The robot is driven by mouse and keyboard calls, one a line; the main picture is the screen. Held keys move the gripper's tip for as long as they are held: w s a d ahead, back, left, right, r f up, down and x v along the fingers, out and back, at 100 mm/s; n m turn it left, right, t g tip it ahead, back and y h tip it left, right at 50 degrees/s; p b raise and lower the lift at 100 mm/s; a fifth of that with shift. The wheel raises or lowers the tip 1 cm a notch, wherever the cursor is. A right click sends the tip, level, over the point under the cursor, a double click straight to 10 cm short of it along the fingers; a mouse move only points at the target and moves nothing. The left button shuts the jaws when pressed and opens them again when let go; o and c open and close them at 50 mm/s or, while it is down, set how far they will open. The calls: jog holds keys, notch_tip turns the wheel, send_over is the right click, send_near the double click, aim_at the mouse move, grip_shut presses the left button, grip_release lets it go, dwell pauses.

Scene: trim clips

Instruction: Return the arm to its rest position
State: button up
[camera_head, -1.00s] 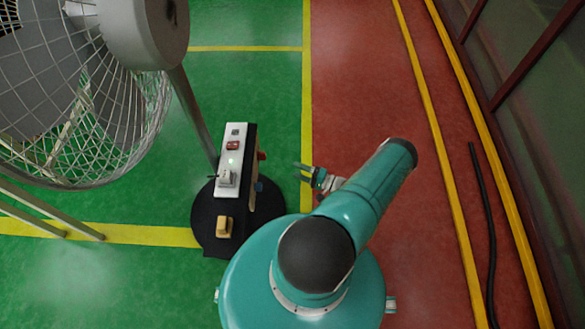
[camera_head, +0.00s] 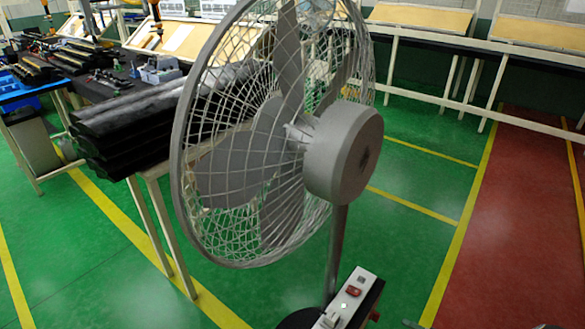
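Only what look like the fingertips of my gripper (camera_head: 412,324) show, at the bottom edge right of centre, beside the yellow floor line. They are too cut off to tell open from shut. Most of my arm is below the picture. A grey pedestal fan (camera_head: 345,150) with a wire cage stands large in the middle. Its control panel (camera_head: 352,292), white with a red switch, is at the bottom, left of my fingertips and apart from them. The fan's base is mostly cut off.
A table with stacked black trim parts (camera_head: 130,130) stands behind the fan at left. Workbenches (camera_head: 430,18) line the back. A blue-topped table (camera_head: 30,92) is at far left. Green floor (camera_head: 400,270) and a red lane (camera_head: 510,220) are clear at right.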

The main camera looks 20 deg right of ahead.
jog(key=w+a+r+n+g+h, duration=0.1)
jog(key=w+a+r+n+g, duration=0.3)
jog(key=r, duration=0.6)
jog(key=w+a+r+n+g, duration=0.15)
jog(key=a+r+g, duration=0.35)
jog(key=r, duration=0.6)
jog(key=w+a+r+n+g+h, duration=0.1)
jog(key=w+a+r+n+g, duration=0.25)
jog(key=r, duration=0.65)
jog(key=s+a+r+h, duration=0.4)
jog(key=a+r, duration=0.9)
jog(key=r, duration=0.1)
jog(key=s+a+r+n+t+h, duration=0.2)
jog(key=s+a+r+t+h, duration=0.1)
jog(key=s+a+r, duration=0.5)
jog(key=s+a+t, duration=0.1)
jog(key=s, duration=0.2)
jog(key=shift+s+r, duration=0.2)
jog(key=shift+r, duration=0.2)
